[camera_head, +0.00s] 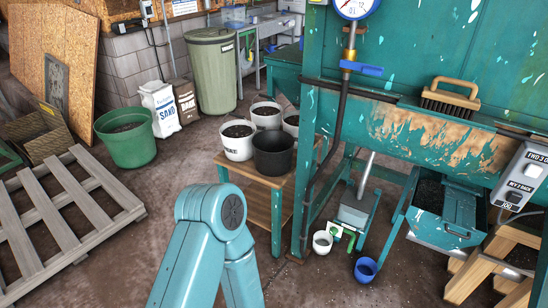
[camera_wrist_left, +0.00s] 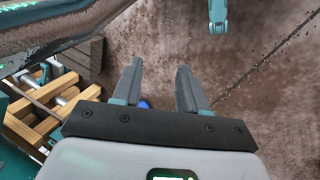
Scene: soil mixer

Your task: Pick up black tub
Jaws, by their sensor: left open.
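The black tub (camera_head: 273,155) stands upright on a small wooden-topped table (camera_head: 262,207) in the head view. White tubs stand close around it, one just to its left (camera_head: 238,141) and others behind. The tub does not show in the left wrist view. My left gripper (camera_wrist_left: 157,68) is open with nothing between its fingers, above the brown floor. A small patch of blue shows low between the fingers. No gripper shows in the head view; only a teal arm link of mine rises in front of the table. My right gripper is not in view.
A teal machine (camera_head: 448,95) with a brush (camera_head: 450,97) on it stands right of the table. A green tub (camera_head: 126,136), a pallet (camera_head: 62,215) and sacks are at the left.

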